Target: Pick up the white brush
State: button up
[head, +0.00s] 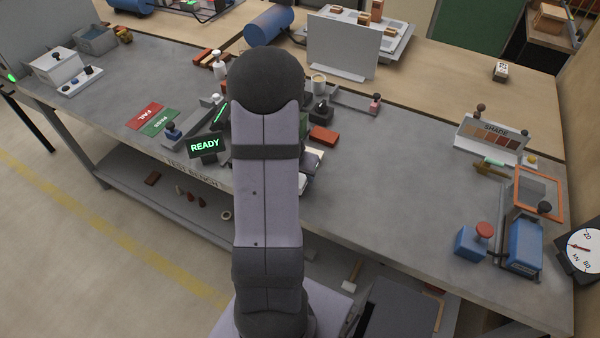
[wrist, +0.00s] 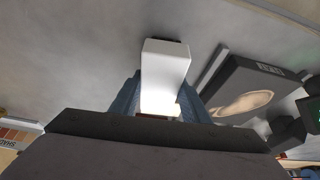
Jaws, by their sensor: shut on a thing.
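In the wrist view, a white block-shaped thing, which I take to be the white brush (wrist: 165,62), sits between the two blue-grey fingers of my gripper (wrist: 158,98). The gripper is shut on it. Its white end points away from the palm, with a dark edge at the far end. Its lower part is hidden between the fingers. In the head view my arm covers the gripper and most of the brush, so its height above the bench cannot be told there.
A dark box with a beige oval (wrist: 245,100) is close beside the gripper. A shade chart (head: 490,135) stands farther right.

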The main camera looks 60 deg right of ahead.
notch_tip(320, 180, up, 10)
jog(key=p, duration=0.4)
jog(key=shift+r, duration=0.2)
